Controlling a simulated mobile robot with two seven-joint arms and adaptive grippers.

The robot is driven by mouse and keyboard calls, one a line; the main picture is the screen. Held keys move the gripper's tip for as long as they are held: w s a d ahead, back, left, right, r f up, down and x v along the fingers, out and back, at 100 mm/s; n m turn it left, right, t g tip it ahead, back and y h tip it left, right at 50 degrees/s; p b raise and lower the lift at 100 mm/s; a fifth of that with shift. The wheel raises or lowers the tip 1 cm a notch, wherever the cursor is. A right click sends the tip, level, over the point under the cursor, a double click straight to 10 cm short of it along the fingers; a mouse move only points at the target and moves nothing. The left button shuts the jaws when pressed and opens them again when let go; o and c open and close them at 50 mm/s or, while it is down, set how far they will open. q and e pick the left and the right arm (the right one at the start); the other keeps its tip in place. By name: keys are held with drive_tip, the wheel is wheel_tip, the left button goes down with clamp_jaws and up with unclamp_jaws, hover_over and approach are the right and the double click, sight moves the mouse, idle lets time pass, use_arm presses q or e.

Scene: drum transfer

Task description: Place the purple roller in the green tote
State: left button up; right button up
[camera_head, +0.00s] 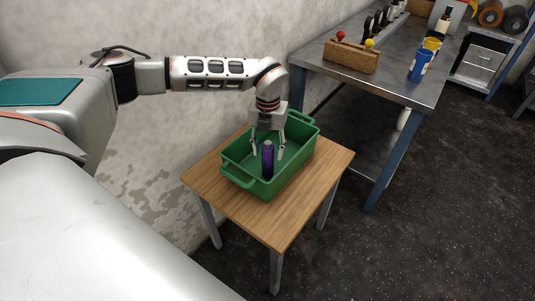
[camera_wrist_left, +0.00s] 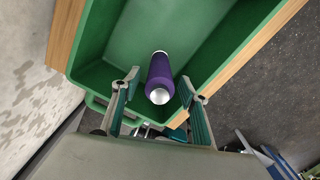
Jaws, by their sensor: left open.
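The purple roller (camera_head: 267,158) is a purple cylinder with a pale end, inside the green tote (camera_head: 304,143) in the head view. It looks roughly upright there. In the left wrist view the roller (camera_wrist_left: 160,74) shows against the tote's green inside (camera_wrist_left: 197,30). My left gripper (camera_head: 268,153) points down into the tote. Its fingers are spread apart, one on each side of the roller, with gaps visible in the left wrist view (camera_wrist_left: 157,98). I cannot tell whether the roller's lower end rests on the tote floor. My right gripper is not in view.
The tote stands on a small wooden table (camera_head: 280,231) beside a wall. A metal workbench (camera_head: 404,88) at the upper right holds a brown block with red and yellow knobs (camera_head: 351,57) and a blue cup (camera_head: 420,66). Dark floor is clear at the right.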

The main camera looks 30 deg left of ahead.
use_arm(q)
wheel_tip(320, 180, up, 8)
drive_tip(key=shift+r+p, duration=0.15)
drive_tip(key=shift+p, duration=0.35)
drive_tip(key=shift+r, duration=0.6)
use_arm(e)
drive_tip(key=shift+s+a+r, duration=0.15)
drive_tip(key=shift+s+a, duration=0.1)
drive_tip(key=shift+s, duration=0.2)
